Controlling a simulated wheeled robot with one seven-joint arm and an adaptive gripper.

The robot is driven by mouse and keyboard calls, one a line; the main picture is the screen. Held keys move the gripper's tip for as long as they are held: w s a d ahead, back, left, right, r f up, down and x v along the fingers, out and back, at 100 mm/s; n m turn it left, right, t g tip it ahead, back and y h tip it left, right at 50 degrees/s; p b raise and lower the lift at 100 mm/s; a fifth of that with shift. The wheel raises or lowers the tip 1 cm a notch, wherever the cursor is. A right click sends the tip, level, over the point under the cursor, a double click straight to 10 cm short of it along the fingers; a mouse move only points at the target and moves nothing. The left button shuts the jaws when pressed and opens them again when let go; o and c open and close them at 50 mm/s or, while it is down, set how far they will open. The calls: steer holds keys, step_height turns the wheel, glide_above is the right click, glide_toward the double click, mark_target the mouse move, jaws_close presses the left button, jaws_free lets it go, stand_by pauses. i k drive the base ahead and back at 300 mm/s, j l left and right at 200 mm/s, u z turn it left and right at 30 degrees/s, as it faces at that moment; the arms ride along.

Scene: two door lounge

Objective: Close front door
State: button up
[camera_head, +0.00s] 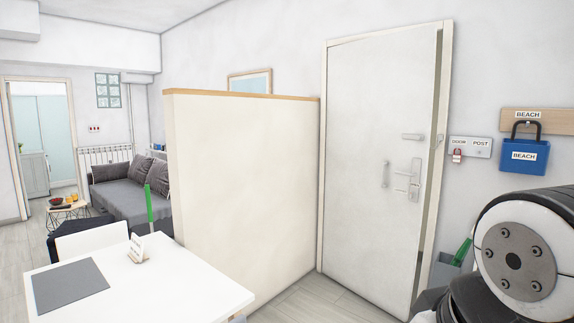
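The white front door (375,170) stands right of centre in the camera_head view, in a cream frame. A pull handle (385,175) and a small fitting (411,136) are also on the door. A dark and white part of my own arm fills the lower right corner and hides the floor there. My gripper is not in view.
A cream partition (240,180) stands left of the door. A white table (190,284) is in the lower left, with a grey sofa (130,193) behind. A grey bin (444,270) stands below.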

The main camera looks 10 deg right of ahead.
mark_target(380, 88)
steer(key=i+l+z, duration=0.1)
steer(key=i+l, duration=0.45)
steer(key=i+l+z, duration=0.1)
steer(key=i+l, duration=0.5)
steer(key=i+l+z, duration=0.1)
steer(key=i+l, duration=0.45)
steer(key=i+l+z, duration=0.1)
steer(key=i+l, duration=0.35)
steer(key=i, duration=0.2)
steer(key=i+l+z, duration=0.15)
steer(key=i+l, duration=0.3)
steer(key=i, duration=0.2)
